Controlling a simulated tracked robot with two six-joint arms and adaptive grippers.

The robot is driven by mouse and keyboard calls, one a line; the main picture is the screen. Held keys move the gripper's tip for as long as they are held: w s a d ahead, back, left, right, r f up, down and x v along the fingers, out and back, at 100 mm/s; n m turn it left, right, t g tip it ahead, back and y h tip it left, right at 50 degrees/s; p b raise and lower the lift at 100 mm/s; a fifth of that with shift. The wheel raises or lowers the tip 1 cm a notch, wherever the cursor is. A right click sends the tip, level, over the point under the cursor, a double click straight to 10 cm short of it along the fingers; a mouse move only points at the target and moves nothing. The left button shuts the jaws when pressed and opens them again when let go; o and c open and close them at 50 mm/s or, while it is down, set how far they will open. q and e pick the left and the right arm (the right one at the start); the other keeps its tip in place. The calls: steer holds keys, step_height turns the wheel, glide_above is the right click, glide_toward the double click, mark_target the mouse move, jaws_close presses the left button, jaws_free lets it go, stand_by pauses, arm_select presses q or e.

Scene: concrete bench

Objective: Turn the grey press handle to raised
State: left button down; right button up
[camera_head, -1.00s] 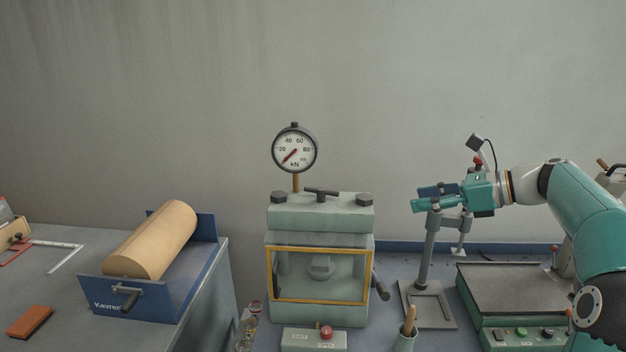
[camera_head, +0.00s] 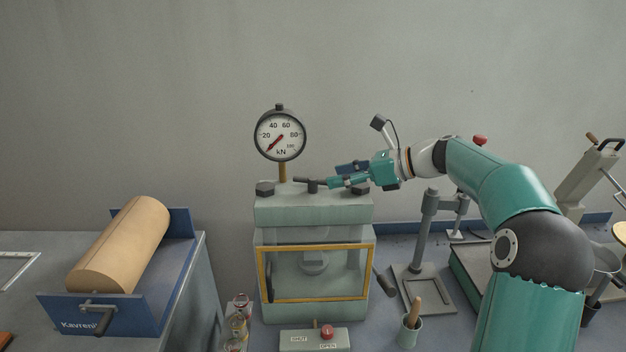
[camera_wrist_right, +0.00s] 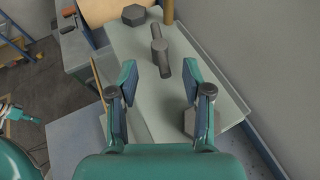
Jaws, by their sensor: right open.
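The press (camera_head: 312,212) is a pale green-grey block with a yellow-framed window. On its top is a dark grey bar handle (camera_head: 308,181) on a central hub, lying roughly level; it also shows in the right wrist view (camera_wrist_right: 160,56). My right gripper (camera_head: 334,176) is open and empty just right of this handle, over the press top. In the right wrist view its fingers (camera_wrist_right: 159,85) stand apart, with the bar's near end just ahead between them. A dark side lever (camera_head: 383,283) sticks out low on the press's right.
A round kN gauge (camera_head: 280,135) stands on a post behind the press top. Hex bolts (camera_head: 265,189) flank the handle. A grey stand (camera_head: 425,245) and a cup (camera_head: 410,332) are to the right. A control box (camera_head: 314,340) sits in front.

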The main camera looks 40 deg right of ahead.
mark_target(313, 178)
steer(key=x, duration=0.7)
steer(key=shift+w+a+f+p, duration=0.1)
steer(key=shift+w+p, duration=0.05)
steer(key=shift+p, duration=0.2)
steer(key=shift+c, duration=0.4)
jaws_close()
